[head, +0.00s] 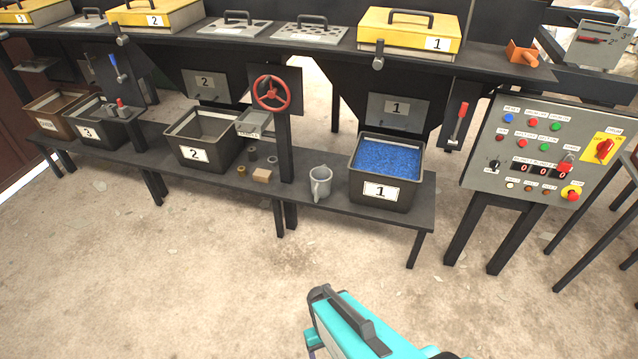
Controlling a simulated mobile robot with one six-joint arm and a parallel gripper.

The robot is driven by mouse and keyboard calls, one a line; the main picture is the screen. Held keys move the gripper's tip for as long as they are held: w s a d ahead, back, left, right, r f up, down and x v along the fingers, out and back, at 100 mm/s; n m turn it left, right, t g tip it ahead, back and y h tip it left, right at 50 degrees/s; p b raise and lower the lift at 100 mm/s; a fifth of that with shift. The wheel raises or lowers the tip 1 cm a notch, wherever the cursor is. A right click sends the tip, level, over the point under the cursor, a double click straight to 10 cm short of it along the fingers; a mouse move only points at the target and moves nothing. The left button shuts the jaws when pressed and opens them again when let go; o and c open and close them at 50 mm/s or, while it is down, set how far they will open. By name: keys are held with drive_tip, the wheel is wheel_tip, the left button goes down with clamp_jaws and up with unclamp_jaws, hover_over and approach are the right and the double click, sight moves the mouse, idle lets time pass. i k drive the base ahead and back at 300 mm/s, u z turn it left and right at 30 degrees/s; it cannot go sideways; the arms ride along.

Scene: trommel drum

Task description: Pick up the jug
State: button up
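The jug (321,184) is light grey, with a handle on its near side. It stands upright on the low dark bench (335,205), just left of the bin labelled 1. My teal and dark arm shows at the bottom centre, nearer to me than the bench and well apart from the jug. I cannot make out any gripper fingers in this view, so their opening and anything between them are hidden.
Bin 1 (386,195), full of blue granules, stands right of the jug. A dark post (285,150) with a red wheel (271,93) rises to its left. Small rings and a wooden block (262,175) lie farther left. Open floor lies in front; a control panel (545,150) stands right.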

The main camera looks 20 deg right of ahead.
sight(320, 177)
drive_tip(key=k, duration=0.65)
drive_tip(key=u, duration=0.3)
drive_tip(key=i, duration=0.45)
drive_tip(key=u, duration=0.6)
drive_tip(key=i, duration=1.75)
drive_tip(key=z, duration=0.3)
